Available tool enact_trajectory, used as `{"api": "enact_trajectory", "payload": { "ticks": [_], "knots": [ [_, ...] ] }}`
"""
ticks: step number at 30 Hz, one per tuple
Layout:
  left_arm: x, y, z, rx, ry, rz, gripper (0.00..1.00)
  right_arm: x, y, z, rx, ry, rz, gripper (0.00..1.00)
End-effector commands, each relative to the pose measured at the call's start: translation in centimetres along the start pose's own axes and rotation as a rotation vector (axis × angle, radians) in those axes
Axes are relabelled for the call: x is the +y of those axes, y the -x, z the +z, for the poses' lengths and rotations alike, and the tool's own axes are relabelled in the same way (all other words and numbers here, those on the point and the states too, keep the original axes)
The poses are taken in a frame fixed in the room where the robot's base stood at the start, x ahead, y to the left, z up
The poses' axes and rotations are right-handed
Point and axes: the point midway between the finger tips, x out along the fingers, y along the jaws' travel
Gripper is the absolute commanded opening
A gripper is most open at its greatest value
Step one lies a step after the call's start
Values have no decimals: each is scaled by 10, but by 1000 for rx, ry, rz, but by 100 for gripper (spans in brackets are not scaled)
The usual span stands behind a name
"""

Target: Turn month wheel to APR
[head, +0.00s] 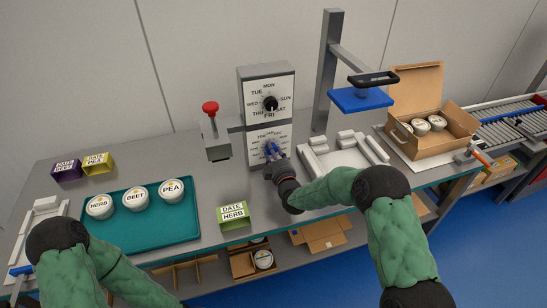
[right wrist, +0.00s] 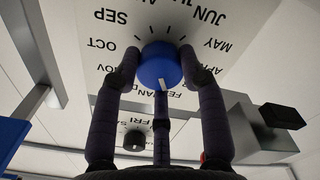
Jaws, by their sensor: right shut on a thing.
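The month wheel is a blue knob (right wrist: 157,66) on a white dial face with month names around it. In the right wrist view its white mark points down, towards the partly hidden JAN and FEB letters. APR (right wrist: 208,70) is at the right, partly behind a finger. My right gripper (head: 272,156) reaches the lower dial of the grey post (head: 265,71) in the head view. Its dark fingers are shut on the knob, one at each side in the right wrist view (right wrist: 158,68). My left gripper is out of view; only part of that arm shows at lower left.
The day dial with a black knob (head: 270,104) is above the month dial. A red-topped press (head: 211,125) stands to its left. A teal tray (head: 184,230) holds lidded tubs. A green date block (head: 234,216) stands in front, and a white fixture (head: 340,168) is at right.

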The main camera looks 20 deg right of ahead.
Motion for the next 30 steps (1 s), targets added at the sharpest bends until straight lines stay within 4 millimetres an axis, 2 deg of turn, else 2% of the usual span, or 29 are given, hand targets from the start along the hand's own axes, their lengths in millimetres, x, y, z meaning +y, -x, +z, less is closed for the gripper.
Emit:
{"api": "enact_trajectory", "payload": {
  "ticks": [1,15,30],
  "knots": [
    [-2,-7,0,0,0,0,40,4,-3,-8,21,50,13,9],
    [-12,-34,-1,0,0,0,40,2,-3,-8,18,497,16,9],
    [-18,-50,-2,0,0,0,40,-1,-2,-6,14,884,13,9]
  ]
}}
